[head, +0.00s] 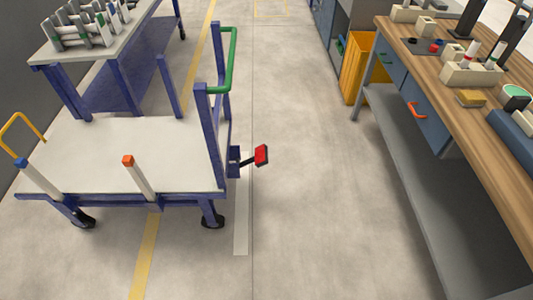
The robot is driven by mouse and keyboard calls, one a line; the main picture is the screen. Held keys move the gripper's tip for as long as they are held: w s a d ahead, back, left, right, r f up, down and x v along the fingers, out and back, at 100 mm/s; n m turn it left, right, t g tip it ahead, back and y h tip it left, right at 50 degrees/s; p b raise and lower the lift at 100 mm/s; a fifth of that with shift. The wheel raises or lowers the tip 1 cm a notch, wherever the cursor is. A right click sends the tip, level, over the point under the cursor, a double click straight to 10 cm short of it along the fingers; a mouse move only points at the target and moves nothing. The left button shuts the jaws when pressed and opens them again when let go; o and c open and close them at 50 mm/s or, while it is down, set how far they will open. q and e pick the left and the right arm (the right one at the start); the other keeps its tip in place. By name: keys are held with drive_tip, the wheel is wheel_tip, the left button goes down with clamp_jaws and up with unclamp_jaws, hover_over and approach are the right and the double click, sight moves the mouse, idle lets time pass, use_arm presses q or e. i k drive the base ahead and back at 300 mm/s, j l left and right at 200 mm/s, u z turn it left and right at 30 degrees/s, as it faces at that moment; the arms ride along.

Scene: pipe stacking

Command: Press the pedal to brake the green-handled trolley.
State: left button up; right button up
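The green-handled trolley (130,140) stands at the left in the head view. It has a blue frame and a pale flat deck. Its green handle (232,62) joins two blue posts at its right end. A red pedal (261,155) on a dark arm sticks out to the right from below that end. The pedal appears tilted and nothing touches it. Two pale posts with blue (21,163) and orange (128,161) caps stand at the near edge of the deck. Neither of my grippers is in view.
A blue-legged table (95,45) with a rack of pipes (85,28) stands behind the trolley. A wooden workbench (470,120) with holders and a drawer runs along the right. A yellow bin (358,65) stands beyond it. The floor (310,190) between trolley and workbench is clear.

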sight(261, 158)
drive_tip(key=i+l, duration=0.45)
drive_tip(key=i, duration=0.15)
drive_tip(key=i+l, duration=0.5)
drive_tip(key=i+j+u, duration=0.05)
drive_tip(key=i, duration=0.05)
